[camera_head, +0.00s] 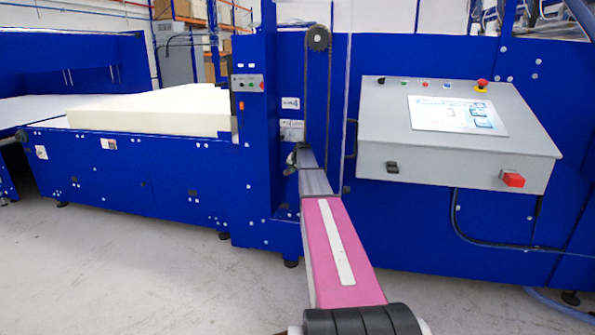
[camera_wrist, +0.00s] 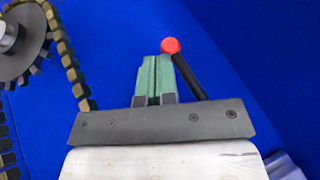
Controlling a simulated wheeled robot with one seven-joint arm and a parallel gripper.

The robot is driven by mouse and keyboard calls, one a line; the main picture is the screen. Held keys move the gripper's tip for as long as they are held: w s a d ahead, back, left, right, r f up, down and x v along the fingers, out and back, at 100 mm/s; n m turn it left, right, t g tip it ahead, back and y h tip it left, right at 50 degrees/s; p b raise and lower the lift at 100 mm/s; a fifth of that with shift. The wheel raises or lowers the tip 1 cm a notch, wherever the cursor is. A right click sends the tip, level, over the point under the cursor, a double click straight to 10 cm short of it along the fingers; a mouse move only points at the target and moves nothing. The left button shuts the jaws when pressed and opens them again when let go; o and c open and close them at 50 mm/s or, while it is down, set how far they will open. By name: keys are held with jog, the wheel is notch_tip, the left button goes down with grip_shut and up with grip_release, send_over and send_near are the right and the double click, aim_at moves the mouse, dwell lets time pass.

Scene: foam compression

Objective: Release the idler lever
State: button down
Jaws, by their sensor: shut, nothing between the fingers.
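The idler lever shows in the wrist view as a black rod (camera_wrist: 187,74) with a red ball knob (camera_wrist: 170,45), tilted up to the left against the blue panel. My gripper (camera_wrist: 156,62) has its green fingers shut together and empty. Its fingertips are just left of and below the red knob, and the rod passes close to the right finger. I cannot tell whether they touch. The rod's lower end is hidden behind my gripper's grey body. In the head view, my arm reaches to the blue machine beside the chain, and I cannot make out the lever there.
A toothed sprocket (camera_head: 318,38) and its chain (camera_head: 329,95) are close by; the chain (camera_wrist: 70,55) runs left of my fingers. A grey control box (camera_head: 455,150) juts out at right. A foam block (camera_head: 150,109) lies on the conveyor at left. The front floor is clear.

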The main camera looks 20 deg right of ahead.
jog(key=shift+w+a+f+t+y, duration=0.1)
jog(key=shift+w+a+t+y, duration=0.15)
jog(key=shift+y, duration=0.25)
dwell(0.4)
jog(key=a+m+t+y, duration=0.1)
jog(key=w+a+t+y, duration=0.1)
jog(key=t+y, duration=0.1)
jog(key=w+a+m+t+y, duration=0.1)
jog(key=t, duration=0.1)
jog(key=shift+a+m+y, duration=0.15)
jog(key=shift+m+y, duration=0.15)
jog(key=shift+y, duration=0.1)
dwell(0.4)
jog(key=shift+w+a, duration=0.3)
jog(key=shift+a, duration=0.1)
dwell(0.6)
send_near(278, 168)
jog(key=shift+v, duration=0.85)
jog(key=shift+d, duration=0.1)
